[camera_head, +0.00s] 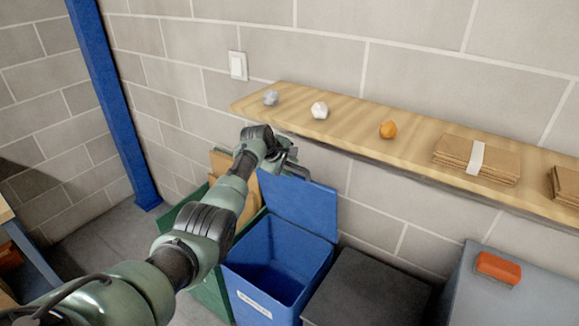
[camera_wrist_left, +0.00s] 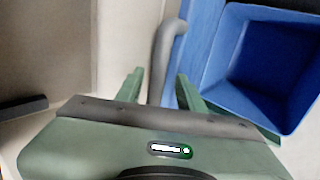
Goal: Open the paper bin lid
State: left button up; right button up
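The blue bin (camera_head: 238,278) stands open on the floor; its white front label is too small to read. Its blue lid (camera_head: 310,208) is raised at the back, towards the wall. The bin's open inside also shows at the right of the left wrist view (camera_wrist_left: 262,65). My left gripper (camera_head: 292,168) is at the top edge of the raised lid. In the left wrist view its two green fingers (camera_wrist_left: 158,88) are apart, with a grey curved bar (camera_wrist_left: 165,55) between them and gaps visible beside it. My right gripper is not in view.
A green bin (camera_head: 212,291) is left of the blue one, with brown board (camera_head: 247,205) behind. A dark grey closed bin (camera_head: 365,290) is at right. Above runs a wooden shelf (camera_head: 350,124) with crumpled balls and folded cardboard (camera_head: 455,155). A blue post (camera_head: 110,90) stands left.

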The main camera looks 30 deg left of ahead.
pick_arm(q)
jog(key=shift+r, duration=0.15)
jog(key=shift+s+a+r, duration=0.1)
jog(key=shift+s+r, duration=0.1)
jog(key=shift+s, duration=0.05)
jog(key=v, duration=0.7)
dwell(0.6)
